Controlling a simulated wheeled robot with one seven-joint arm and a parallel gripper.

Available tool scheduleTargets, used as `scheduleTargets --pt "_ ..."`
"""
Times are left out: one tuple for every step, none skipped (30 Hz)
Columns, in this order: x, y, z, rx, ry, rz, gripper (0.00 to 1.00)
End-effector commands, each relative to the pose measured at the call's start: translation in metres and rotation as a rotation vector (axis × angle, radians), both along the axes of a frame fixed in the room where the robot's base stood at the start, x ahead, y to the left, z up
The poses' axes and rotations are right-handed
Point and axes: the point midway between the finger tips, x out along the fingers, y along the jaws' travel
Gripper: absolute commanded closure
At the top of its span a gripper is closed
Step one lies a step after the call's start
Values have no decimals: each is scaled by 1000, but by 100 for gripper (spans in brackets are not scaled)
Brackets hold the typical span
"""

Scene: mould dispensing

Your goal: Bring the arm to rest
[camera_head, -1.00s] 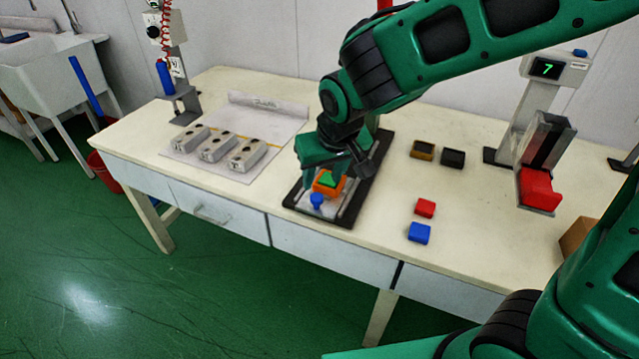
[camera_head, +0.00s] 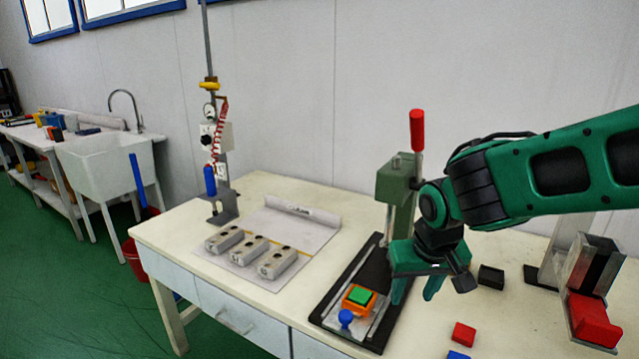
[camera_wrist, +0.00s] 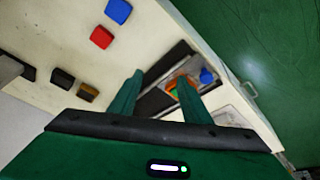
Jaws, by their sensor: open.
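My gripper (camera_head: 414,294) is open and empty, above the table to the right of the press. The press has a green body (camera_head: 397,192), a red handle (camera_head: 417,130) and a dark base (camera_head: 345,290). The orange mould (camera_wrist: 173,88) is partly hidden there behind one finger, and the blue knob (camera_wrist: 207,75) is beyond.
Three grey moulds (camera_head: 250,250) lie on a white sheet at the left of the table (camera_head: 260,330). A red block (camera_head: 463,333), a blue block (camera_head: 458,355) and a dark block (camera_head: 490,277) lie to the right.

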Motion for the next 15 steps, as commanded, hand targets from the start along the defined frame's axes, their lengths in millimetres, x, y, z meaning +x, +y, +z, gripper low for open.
scheduleTargets --pt "-10 -36 4 -5 19 -69 56" --pt "-18 -54 5 -8 36 -103 56" --pt "-29 -76 7 -10 57 -148 56" --pt "-39 -92 8 -10 74 -182 56" --pt "-50 -108 8 -9 92 -216 56" --pt "-64 -126 10 -5 113 -260 56" --pt "-76 -139 10 0 130 -293 56" --pt "-88 -151 10 5 147 -324 56" --pt "-104 -166 11 14 168 -366 56" --pt "-117 -175 11 23 184 -397 56" --pt "-129 -183 11 32 201 -425 56" --pt "-145 -192 11 44 220 -460 56" --pt "-156 -197 11 55 232 -484 56" --pt "-166 -201 11 64 245 -506 56" --pt "-179 -206 11 77 259 -531 56"
